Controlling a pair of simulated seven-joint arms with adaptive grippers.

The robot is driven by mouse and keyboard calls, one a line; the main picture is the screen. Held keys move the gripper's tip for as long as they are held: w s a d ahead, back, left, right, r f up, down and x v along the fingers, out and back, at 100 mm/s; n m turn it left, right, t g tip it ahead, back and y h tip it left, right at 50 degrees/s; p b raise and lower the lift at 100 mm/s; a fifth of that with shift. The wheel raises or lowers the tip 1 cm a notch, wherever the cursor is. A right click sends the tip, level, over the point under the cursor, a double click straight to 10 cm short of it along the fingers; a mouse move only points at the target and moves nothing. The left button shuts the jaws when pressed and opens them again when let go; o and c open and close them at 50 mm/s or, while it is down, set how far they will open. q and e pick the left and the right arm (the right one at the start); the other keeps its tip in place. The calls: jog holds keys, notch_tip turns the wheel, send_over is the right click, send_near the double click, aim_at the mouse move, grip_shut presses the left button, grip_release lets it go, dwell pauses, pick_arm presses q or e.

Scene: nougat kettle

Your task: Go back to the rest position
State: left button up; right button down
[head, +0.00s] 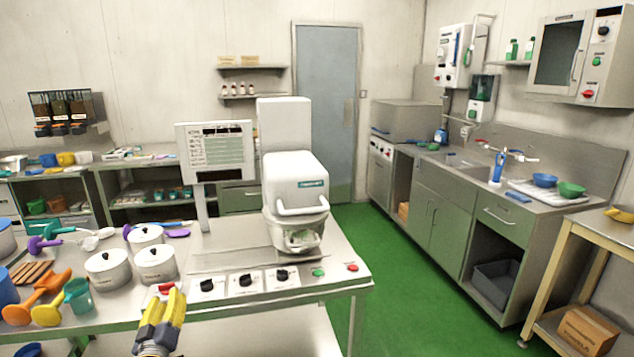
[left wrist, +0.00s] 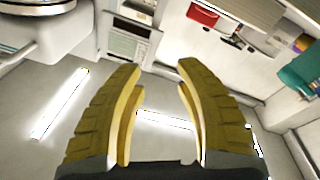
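My left gripper (head: 167,294), with yellow fingers, is at the bottom of the head view by the near edge of the worktable (head: 215,306). In the left wrist view my left gripper (left wrist: 160,65) shows its two fingers well apart with nothing between them. The white kettle machine (head: 295,182) stands on the table to the right of and beyond the gripper. A bowl (head: 298,238) is under its head. My right gripper is in neither view.
White lidded pots (head: 108,270) stand left of the gripper. Black control knobs (head: 246,281) line the table's front right of the gripper. Green floor (head: 400,270) is clear at right.

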pick_arm(q)
jog(key=s+d+f+m+g+h, duration=0.3)
jog(key=s+d+f+m+g, duration=0.45)
jog(key=s+f, duration=0.65)
jog(key=s+d+f+m+g+y, duration=0.15)
jog(key=s+m, duration=0.25)
jog(key=s, duration=0.8)
jog(key=s+d+f+m+g+y, duration=0.1)
jog(key=s+f+m+g+y, duration=0.15)
jog(key=s, duration=0.95)
jog(key=s+d+f+g+h, duration=0.1)
jog(key=d+f+g+h, duration=0.15)
jog(key=f, duration=1.25)
jog(key=s+d+f+g+h, duration=0.1)
jog(key=s+d+f, duration=0.15)
jog(key=f, duration=1.25)
jog(key=s+f+n+g+h, duration=0.1)
jog(key=s+f+n+g, duration=0.1)
jog(key=s+f, duration=1.9)
jog(key=shift+s+f+n+g+h, duration=0.2)
jog(key=shift+n+g+h, duration=0.15)
jog(key=shift+g, duration=0.15)
